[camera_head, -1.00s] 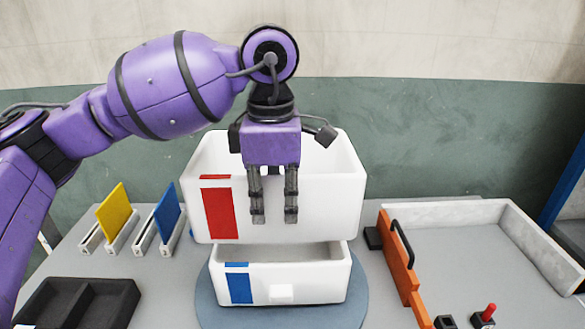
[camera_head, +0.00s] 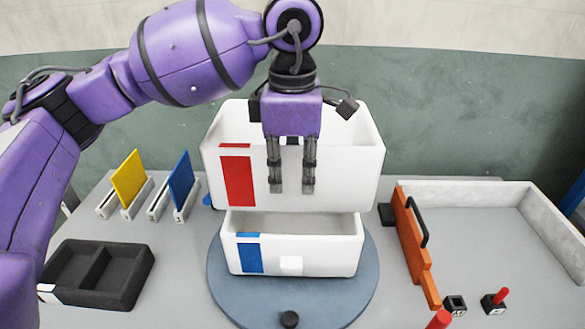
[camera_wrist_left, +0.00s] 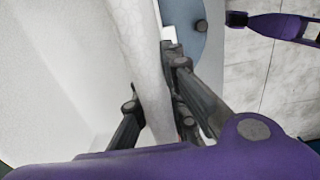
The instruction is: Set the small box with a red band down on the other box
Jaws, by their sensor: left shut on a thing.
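The white box with a red band (camera_head: 345,180) is upright and open-topped in the head view. My left gripper (camera_head: 291,190) points down and is shut on its near wall. The left wrist view shows that wall (camera_wrist_left: 150,70) between the fingers (camera_wrist_left: 160,115). The other box (camera_head: 325,250), white with a blue band and a small front tab, stands directly below. The red-band box hides its rear part. Part of its inside shows between them at the front; I cannot tell whether the boxes touch at the back.
The lower box stands on a round blue-grey disc (camera_head: 300,305) with a dark knob. Yellow (camera_head: 129,178) and blue (camera_head: 181,180) panels in holders and a black tray (camera_head: 100,275) are at left. An orange-sided walled area (camera_head: 412,245) is at right.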

